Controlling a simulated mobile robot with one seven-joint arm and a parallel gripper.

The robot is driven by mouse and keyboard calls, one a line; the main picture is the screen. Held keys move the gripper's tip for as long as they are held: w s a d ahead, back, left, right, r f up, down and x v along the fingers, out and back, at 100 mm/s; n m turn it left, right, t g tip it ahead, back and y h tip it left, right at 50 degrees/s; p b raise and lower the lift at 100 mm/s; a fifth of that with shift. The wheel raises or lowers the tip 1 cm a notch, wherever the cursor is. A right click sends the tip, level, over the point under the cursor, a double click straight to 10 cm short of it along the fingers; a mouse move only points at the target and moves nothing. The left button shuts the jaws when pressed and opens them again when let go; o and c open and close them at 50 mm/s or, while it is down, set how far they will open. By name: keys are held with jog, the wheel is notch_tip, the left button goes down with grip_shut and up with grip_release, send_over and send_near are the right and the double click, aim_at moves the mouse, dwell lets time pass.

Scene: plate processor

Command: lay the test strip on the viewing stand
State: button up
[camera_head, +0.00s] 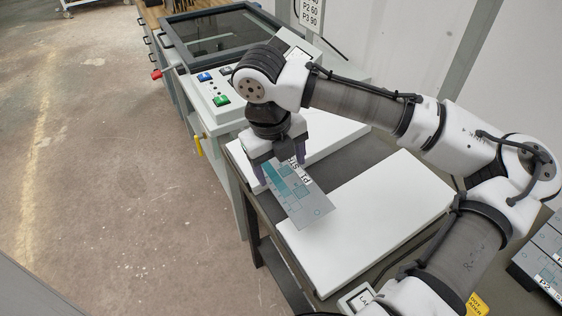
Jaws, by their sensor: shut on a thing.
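My gripper (279,169) points down at the left end of a dark-framed table, with its purple fingers closed on a flat grey plate. This plate, which I take as the test strip (308,210), has teal patches and a white label, partly hidden by the gripper, with text that seems to read "P1 ST". It is held over the table's left edge and overlaps a white slab (380,210) in the picture. I cannot tell whether it touches the slab. No label in view names the viewing stand, so I cannot tell which surface it is.
A second white slab (335,136) lies behind on the same table. A processor with a dark window (220,38) and coloured buttons (214,88) stands at the back. More plates (545,262) sit at the right edge. The near slab's right part is clear.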

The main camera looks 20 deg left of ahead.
aim_at(282, 172)
jog(key=f+b, duration=0.1)
jog(key=f, duration=0.1)
jog(key=f+b, duration=0.1)
jog(key=b, duration=0.1)
jog(key=shift+w+d+f, duration=0.2)
jog(key=shift+f, duration=0.2)
jog(key=shift+w+d+f+b, duration=0.1)
jog(key=shift+w+f+b, duration=0.1)
jog(key=shift+f, duration=0.55)
jog(key=shift+w+d+f+b, duration=0.1)
jog(key=shift+f+b, duration=0.05)
jog(key=shift+f, duration=0.55)
jog(key=shift+f, duration=0.2)
jog(key=o, duration=1)
jog(key=shift+o, duration=0.2)
